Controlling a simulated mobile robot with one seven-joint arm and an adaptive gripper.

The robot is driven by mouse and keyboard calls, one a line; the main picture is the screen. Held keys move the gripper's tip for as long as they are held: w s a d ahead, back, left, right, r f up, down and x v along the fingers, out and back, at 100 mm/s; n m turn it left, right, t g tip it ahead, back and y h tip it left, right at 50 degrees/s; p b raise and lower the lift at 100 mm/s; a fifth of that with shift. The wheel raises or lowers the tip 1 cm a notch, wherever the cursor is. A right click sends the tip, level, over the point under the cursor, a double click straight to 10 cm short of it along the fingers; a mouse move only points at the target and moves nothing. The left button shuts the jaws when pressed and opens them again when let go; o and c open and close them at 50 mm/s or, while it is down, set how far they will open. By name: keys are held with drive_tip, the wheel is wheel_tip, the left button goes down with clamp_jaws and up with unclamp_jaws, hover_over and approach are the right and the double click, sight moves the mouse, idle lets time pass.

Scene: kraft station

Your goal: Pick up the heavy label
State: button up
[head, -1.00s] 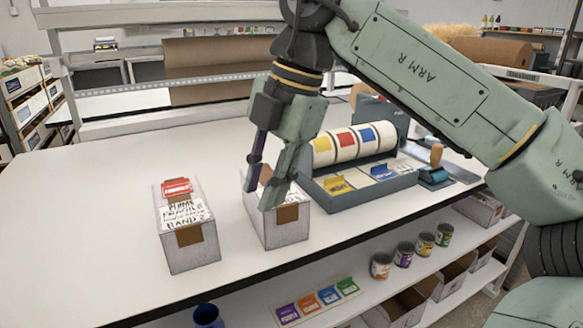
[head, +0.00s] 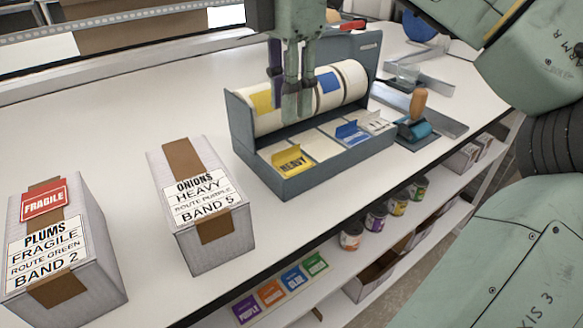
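The heavy label (head: 292,160) is a yellow tab with the word HEAVY, raised at the left front of a grey label dispenser (head: 285,187). My gripper (head: 292,112) points down in front of the dispenser's rolls, above and behind the label in the picture. Its fingers are spaced apart, with nothing seen between them, and it does not appear to touch the label. A box marked ONIONS HEAVY BAND 5 (head: 217,250) stands left of the dispenser, with no coloured label showing on it.
A box marked PLUMS FRAGILE (head: 100,275) with a red FRAGILE label (head: 43,201) stands at far left. A blue label (head: 350,132) sits farther right in the dispenser. A shelf with cans runs below.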

sight(286, 158)
wheel_tip(286, 158, down, 3)
drive_tip(key=shift+f+b, duration=0.1)
drive_tip(key=shift+b, duration=0.5)
drive_tip(key=shift+w+a+f+p, duration=0.1)
drive_tip(key=shift+f+p, duration=0.45)
drive_tip(key=shift+f, duration=1.9)
drive_tip(key=shift+c, duration=0.5)
clamp_jaws()
